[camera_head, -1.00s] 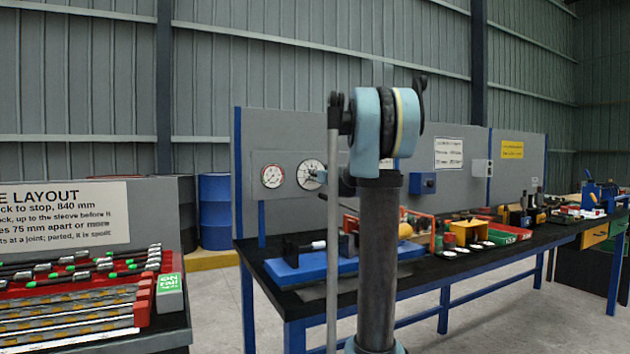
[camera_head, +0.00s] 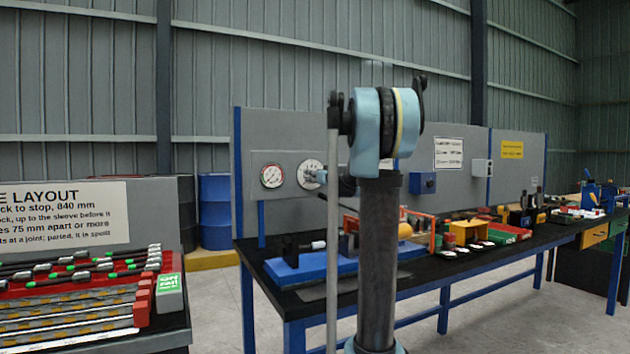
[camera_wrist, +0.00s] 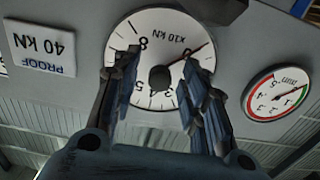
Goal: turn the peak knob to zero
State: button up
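The large white dial (camera_wrist: 150,35), marked x10 kN, fills the upper middle of the wrist view and looks upside down there. A dark round knob (camera_wrist: 160,78) sits at its centre. A thin red pointer (camera_wrist: 198,50) reaches to the upper right, close to a numeral partly hidden by a finger. My gripper (camera_wrist: 161,68) is open, with one finger on each side of the knob and visible gaps to it. In the head view the large dial (camera_head: 306,167) is on the grey panel, partly covered by my gripper (camera_head: 319,176).
Below the panel, the bench (camera_head: 285,312) carries a blue fixture (camera_head: 285,270) and several bins. A rack of bars (camera_head: 70,315) stands at left.

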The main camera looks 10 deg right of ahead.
jog(key=v, duration=1.2)
dwell(0.5)
